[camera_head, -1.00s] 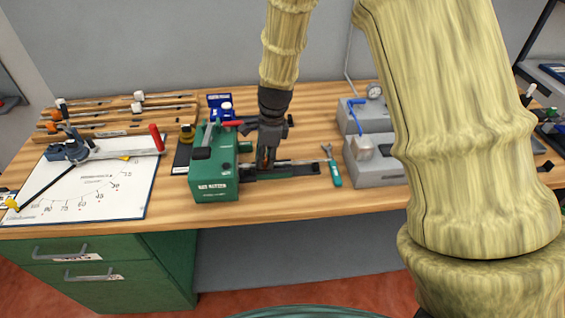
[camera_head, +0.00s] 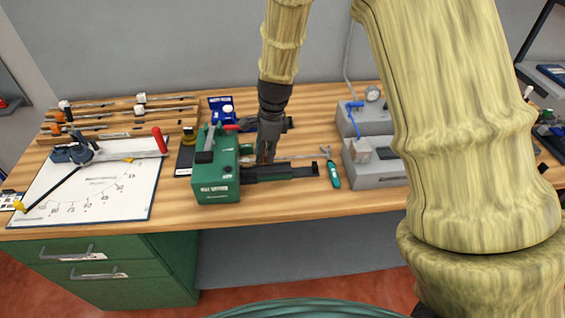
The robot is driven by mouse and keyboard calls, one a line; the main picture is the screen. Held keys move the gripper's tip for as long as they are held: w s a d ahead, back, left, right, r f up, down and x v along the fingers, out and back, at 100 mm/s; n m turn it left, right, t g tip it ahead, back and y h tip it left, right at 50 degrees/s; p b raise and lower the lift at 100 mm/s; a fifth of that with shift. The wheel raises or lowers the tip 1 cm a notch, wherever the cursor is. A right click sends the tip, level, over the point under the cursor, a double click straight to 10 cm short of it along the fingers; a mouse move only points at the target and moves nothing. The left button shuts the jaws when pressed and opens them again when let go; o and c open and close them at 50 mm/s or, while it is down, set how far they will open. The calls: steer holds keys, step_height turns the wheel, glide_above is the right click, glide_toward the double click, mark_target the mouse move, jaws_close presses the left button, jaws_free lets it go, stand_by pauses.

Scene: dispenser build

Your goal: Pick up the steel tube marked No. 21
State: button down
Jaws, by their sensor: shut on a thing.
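My gripper (camera_head: 266,157) is at the right side of the green bench machine (camera_head: 217,180), above its dark rail (camera_head: 285,172). It is shut on a thin, light steel tube (camera_head: 303,157). The tube lies roughly level and sticks out to the right, a little above the rail and apparently clear of it. Its left part is hidden by my gripper and the machine. The tube's number is too small to read.
A green-handled wrench (camera_head: 333,173) lies right of the rail. Grey units (camera_head: 377,172) stand further right, beside my arm. A white marked board (camera_head: 95,190) and wooden racks with rods (camera_head: 120,125) are at the left. A blue box (camera_head: 222,108) stands behind the machine.

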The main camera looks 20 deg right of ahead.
steer(key=shift+r+p, duration=1.6)
steer(key=shift+r, duration=0.25)
steer(key=shift+s+f, duration=0.1)
steer(key=shift+f, duration=0.05)
